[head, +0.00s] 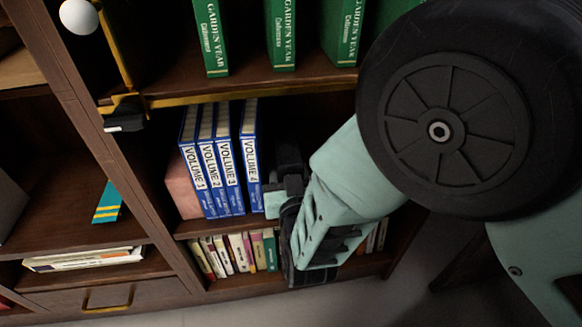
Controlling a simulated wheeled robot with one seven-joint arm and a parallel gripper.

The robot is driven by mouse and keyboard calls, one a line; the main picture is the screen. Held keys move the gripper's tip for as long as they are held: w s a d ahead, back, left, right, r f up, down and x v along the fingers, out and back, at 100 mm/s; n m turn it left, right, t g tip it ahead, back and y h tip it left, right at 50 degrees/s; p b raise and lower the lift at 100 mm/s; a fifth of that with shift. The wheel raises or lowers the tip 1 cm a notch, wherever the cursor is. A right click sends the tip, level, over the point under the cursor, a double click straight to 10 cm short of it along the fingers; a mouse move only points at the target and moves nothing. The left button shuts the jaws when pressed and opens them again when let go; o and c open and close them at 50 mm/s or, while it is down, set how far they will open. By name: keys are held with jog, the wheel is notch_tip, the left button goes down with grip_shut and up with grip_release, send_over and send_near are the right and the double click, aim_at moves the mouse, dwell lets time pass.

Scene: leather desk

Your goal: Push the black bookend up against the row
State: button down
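A row of blue books (222,165) labelled VOLUME stands on the middle shelf, leaning slightly. VOLUME 4 (250,155) is its right end. A dark upright shape (289,160) to the right of the row looks like the black bookend. It is partly hidden by my arm and hard to separate from the dark shelf and my dark gripper parts. My gripper (277,193) is at this shelf, right of VOLUME 4 and close to the dark shape. Its fingertips are not clear, so I cannot tell whether it is open or touching the bookend.
A pinkish block (180,185) stands at the row's left end. Green books (280,35) stand on the shelf above, and small books (235,252) on the one below. The shelf edge (215,227) and left upright (110,150) bound the bay. My arm covers the right side.

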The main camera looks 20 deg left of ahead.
jog(key=shift+s+a, duration=0.4)
jog(key=shift+a, duration=0.15)
jog(key=shift+s+a, duration=0.15)
jog(key=shift+a, duration=0.05)
jog(key=c, duration=0.6)
grip_release()
jog(key=shift+c, duration=0.2)
